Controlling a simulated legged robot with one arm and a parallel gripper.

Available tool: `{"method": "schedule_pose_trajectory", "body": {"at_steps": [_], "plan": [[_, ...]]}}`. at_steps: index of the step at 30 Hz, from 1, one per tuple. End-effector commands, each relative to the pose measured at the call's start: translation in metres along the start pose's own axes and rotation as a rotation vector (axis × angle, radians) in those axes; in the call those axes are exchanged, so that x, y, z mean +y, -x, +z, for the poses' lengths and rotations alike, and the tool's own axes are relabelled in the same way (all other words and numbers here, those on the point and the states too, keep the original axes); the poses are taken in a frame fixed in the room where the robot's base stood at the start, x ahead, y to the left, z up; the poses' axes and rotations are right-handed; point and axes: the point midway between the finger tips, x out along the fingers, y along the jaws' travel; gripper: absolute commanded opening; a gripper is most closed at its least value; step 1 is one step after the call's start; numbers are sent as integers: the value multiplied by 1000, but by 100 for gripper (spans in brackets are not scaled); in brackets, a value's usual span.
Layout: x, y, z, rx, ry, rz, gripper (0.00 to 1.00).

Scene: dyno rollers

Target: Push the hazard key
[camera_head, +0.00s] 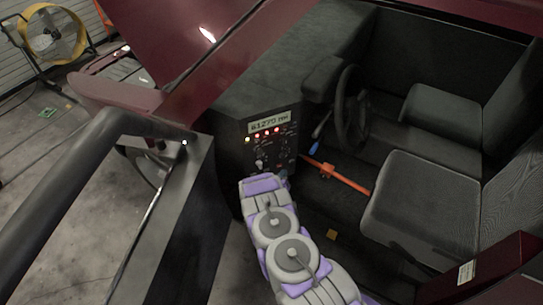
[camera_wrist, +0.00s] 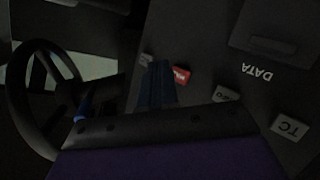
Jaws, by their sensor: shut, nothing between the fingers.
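In the wrist view, a small red key (camera_wrist: 181,76) with white lettering sits on the dark panel. Its lettering is upside down and too small to read, so I cannot tell for sure that it is the hazard key. My gripper (camera_wrist: 158,68) is shut and empty. Its dark fingertips lie just left of the red key in the picture; I cannot tell whether they touch the panel. In the head view, my arm reaches to the lower part of the console panel (camera_head: 283,133) and hides its bottom edge; the red key cannot be made out there.
Grey keys marked TC (camera_wrist: 290,127) and another grey key (camera_wrist: 226,94) are right of the red one. A steering wheel (camera_head: 352,108) and seats (camera_head: 424,200) are at right. An orange-red bar (camera_head: 345,180) crosses the footwell. A black rail (camera_head: 70,175) stands left.

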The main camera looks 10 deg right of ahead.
Motion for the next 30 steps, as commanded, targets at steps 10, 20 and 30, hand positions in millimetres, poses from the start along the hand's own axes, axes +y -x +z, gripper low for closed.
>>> {"method": "schedule_pose_trajectory", "body": {"at_steps": [10,20,30], "plan": [[17,23,16,-2,1,0,0],[24,34,25,-3,1,-3,0],[24,34,25,-2,1,-2,0]]}}
